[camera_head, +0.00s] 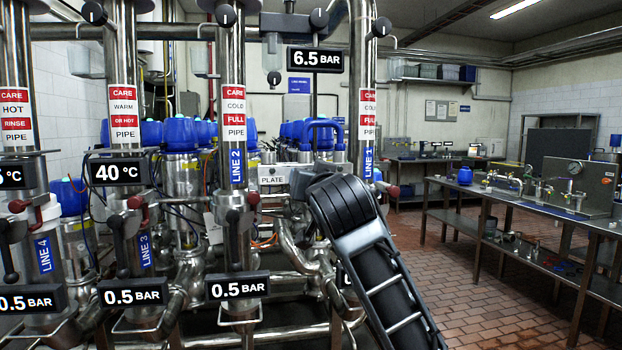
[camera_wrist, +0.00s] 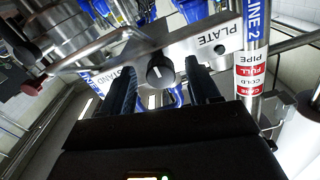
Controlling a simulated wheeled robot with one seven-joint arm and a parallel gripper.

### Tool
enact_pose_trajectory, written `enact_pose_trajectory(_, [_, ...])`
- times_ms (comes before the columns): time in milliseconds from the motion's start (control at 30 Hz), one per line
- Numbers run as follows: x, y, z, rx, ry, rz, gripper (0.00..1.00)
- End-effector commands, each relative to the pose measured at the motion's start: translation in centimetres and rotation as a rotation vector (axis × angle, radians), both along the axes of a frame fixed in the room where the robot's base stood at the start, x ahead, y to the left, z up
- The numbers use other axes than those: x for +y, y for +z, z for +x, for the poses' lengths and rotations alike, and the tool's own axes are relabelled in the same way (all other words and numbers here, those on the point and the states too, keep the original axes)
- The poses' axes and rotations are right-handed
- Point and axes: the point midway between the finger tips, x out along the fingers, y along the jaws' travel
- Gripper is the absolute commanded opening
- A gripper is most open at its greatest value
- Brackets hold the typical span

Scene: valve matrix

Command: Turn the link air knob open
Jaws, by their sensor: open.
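A round black knob (camera_wrist: 160,71) with a pale pointer mark sits on a metal bar with a white "PLATE" label (camera_wrist: 212,38) in the wrist view. I can read no "link air" label on it. My gripper (camera_wrist: 161,88) is open, with one dark finger on each side of the knob. Whether a finger touches it I cannot tell. In the head view, the "PLATE" label (camera_head: 272,180) shows just left of my dark arm (camera_head: 345,205), and the knob is hidden there.
Steel pipes with LINE labels, red-handled valves (camera_head: 253,199) and "0.5 BAR" signs (camera_head: 237,287) crowd the left. A "6.5 BAR" sign (camera_head: 316,60) hangs above. A steel bench (camera_head: 535,215) with fittings stands right. The tiled floor (camera_head: 480,290) between is clear.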

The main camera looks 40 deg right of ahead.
Motion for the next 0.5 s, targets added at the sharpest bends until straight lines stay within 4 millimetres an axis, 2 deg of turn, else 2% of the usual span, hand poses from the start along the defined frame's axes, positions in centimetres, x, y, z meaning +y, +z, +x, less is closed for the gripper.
enact_pose_trajectory(267, [-0.07, -0.03, 0.11, 0.000, 0.000, 0.000, 0.60])
enact_pose_trajectory(500, [-0.05, -0.04, 0.10, 0.001, 0.000, 0.001, 0.37])
